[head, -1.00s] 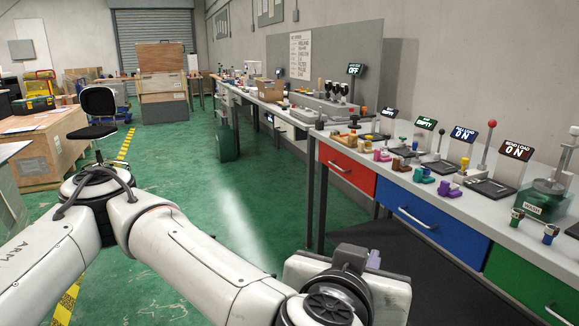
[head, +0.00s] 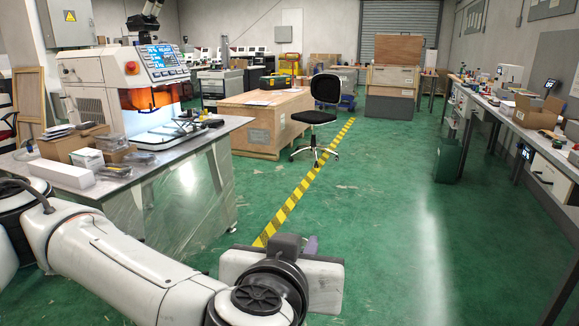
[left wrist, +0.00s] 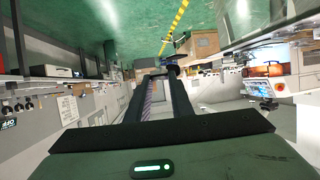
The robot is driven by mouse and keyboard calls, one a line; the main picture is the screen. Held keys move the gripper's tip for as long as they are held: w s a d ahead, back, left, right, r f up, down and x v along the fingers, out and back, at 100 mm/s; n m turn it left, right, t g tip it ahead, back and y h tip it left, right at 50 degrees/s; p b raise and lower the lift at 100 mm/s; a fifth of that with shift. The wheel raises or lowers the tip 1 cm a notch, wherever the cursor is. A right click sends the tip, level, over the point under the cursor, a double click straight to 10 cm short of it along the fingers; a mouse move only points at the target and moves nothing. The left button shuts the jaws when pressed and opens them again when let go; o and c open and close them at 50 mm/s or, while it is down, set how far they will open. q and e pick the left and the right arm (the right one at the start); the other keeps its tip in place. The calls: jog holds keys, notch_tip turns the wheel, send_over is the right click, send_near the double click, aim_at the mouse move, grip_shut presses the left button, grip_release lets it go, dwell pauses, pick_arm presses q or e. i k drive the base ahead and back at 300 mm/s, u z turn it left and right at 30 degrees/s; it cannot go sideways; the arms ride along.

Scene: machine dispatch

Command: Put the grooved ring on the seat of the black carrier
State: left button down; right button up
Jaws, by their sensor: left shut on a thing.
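My left gripper (head: 311,246) is at the lower middle of the head view, mostly hidden behind my wrist. A small purple part (head: 310,245), likely the grooved ring, shows at it. In the left wrist view my left gripper (left wrist: 160,76) is shut on this purple-grey striped ring (left wrist: 147,102), seen edge-on between the dark fingers. It is held in the air over the floor. A dark, low item (head: 196,122) lies on the left table before a white machine; I cannot tell whether it is the black carrier. My right gripper is not in view.
The left metal table (head: 165,160) carries the white machine (head: 125,90) with an orange window, plus boxes and packets. A wooden crate (head: 258,125) and black chair (head: 318,115) stand beyond. A long bench (head: 500,110) runs along the right. The green floor between is clear.

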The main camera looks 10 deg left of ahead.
aim_at(185, 113)
jog(key=u, duration=0.6)
jog(key=i, duration=2.2)
jog(key=u, duration=0.35)
jog(key=i, duration=1.95)
